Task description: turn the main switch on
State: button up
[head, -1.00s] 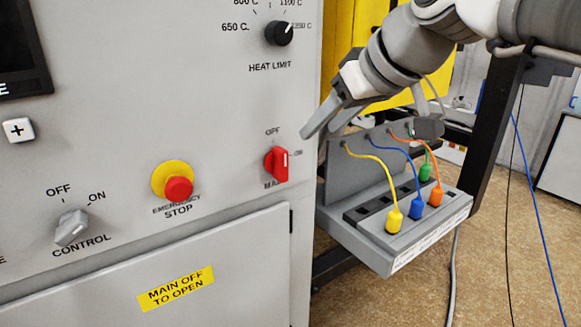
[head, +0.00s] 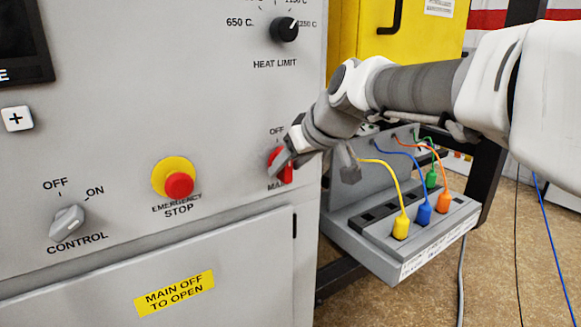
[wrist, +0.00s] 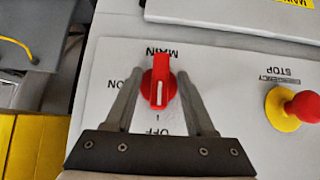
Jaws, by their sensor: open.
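The red main switch (head: 286,173) is on the grey panel, partly hidden by my gripper in the head view. In the wrist view the switch (wrist: 158,90) shows whole, and the picture is upside down. Its handle stands upright, with the white mark toward the OFF label (wrist: 157,131); the ON label (wrist: 134,84) is to one side. My gripper (head: 315,162) is open at the panel. In the wrist view my gripper's fingers (wrist: 157,86) lie on either side of the switch, with gaps between them and the handle.
A yellow-and-red emergency stop (head: 178,184) is left of the switch. The control knob (head: 67,221) is further left and the heat limit knob (head: 285,29) above. A grey connector box (head: 385,235) with coloured plugs juts out at the right, below my arm.

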grip_shut()
jog(key=shift+f, duration=0.1)
dwell(0.5)
jog(key=shift+w+d+f+m+g+y+b, duration=0.15)
jog(key=shift+m+g+y+b, duration=0.2)
jog(key=shift+b, duration=0.3)
jog(key=shift+d+m+g+y+b, duration=0.1)
jog(key=shift+m+g+y+b, duration=0.3)
jog(key=shift+y+b, duration=0.4)
jog(key=m+y, duration=0.1)
jog(key=y, duration=0.1)
jog(key=m+g+y+b, duration=0.1)
jog(key=y, duration=0.1)
jog(key=shift+w+d+m+g, duration=0.1)
jog(key=shift+m+g, duration=0.15)
jog(key=m+g+y+b, duration=0.1)
jog(key=m+y, duration=0.1)
jog(key=y, duration=0.1)
jog(key=shift+f, duration=0.15)
jog(key=shift+m+y+b, duration=0.35)
jog(key=shift+m+y, duration=1.05)
jog(key=shift+y, duration=0.15)
